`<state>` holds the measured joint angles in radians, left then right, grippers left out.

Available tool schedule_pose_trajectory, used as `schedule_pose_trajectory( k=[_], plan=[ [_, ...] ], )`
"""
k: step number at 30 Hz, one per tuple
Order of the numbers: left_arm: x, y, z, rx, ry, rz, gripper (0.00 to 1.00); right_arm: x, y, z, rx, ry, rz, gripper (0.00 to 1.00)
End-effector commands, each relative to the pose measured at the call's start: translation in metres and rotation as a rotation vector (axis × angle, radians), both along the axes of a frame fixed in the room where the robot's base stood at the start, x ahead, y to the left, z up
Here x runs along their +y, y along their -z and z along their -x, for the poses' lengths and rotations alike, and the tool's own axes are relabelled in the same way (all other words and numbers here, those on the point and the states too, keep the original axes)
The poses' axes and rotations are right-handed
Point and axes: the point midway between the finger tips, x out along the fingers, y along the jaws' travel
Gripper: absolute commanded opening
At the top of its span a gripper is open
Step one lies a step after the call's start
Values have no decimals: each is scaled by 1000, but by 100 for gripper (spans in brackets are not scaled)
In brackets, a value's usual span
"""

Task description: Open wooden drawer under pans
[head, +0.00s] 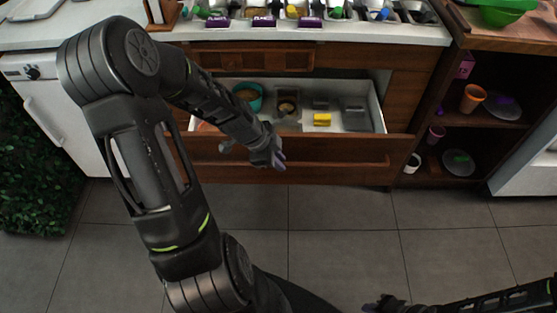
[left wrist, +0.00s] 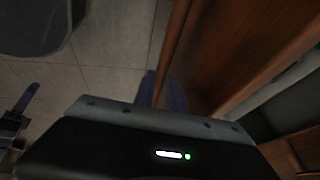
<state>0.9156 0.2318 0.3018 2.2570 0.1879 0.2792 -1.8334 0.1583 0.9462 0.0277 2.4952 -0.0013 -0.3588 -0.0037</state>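The wooden drawer (head: 340,148) beneath the counter stands pulled out, and its light interior shows in the head view. Above it, the smaller upper drawer front (head: 255,57) is flush with the cabinet. The metal pans (head: 340,12) sit in a row on the counter. My left gripper (head: 278,160) is at the front face of the pulled-out drawer, near its handle. In the left wrist view its bluish fingers (left wrist: 162,92) lie close by the wooden edge; whether they grip it is unclear. My right gripper (head: 378,303) is low in the head view, away from the cabinet.
The drawer holds a teal pot (head: 248,91), a yellow item (head: 322,119) and dark containers (head: 355,108). An open shelf (head: 480,120) with cups and plates stands at right. A white appliance (head: 62,115) is at left. The tiled floor (head: 340,235) in front is clear.

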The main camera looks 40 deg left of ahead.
Motion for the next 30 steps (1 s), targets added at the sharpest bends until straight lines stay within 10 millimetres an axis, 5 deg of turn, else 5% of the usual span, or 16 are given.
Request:
schedule_pose_trajectory(
  k=[7, 17, 30],
  plan=[
    [0, 0, 0, -1, 0, -1, 37, 0, 0, 0, 0, 0, 0, 24],
    [1, -4, 1, -2, -1, -1, 37, 0, -1, 0, 0, 0, 0, 24],
    [14, -61, 24, -2, -2, -4, 37, 0, -7, 0, 0, 0, 0, 24]
  ],
)
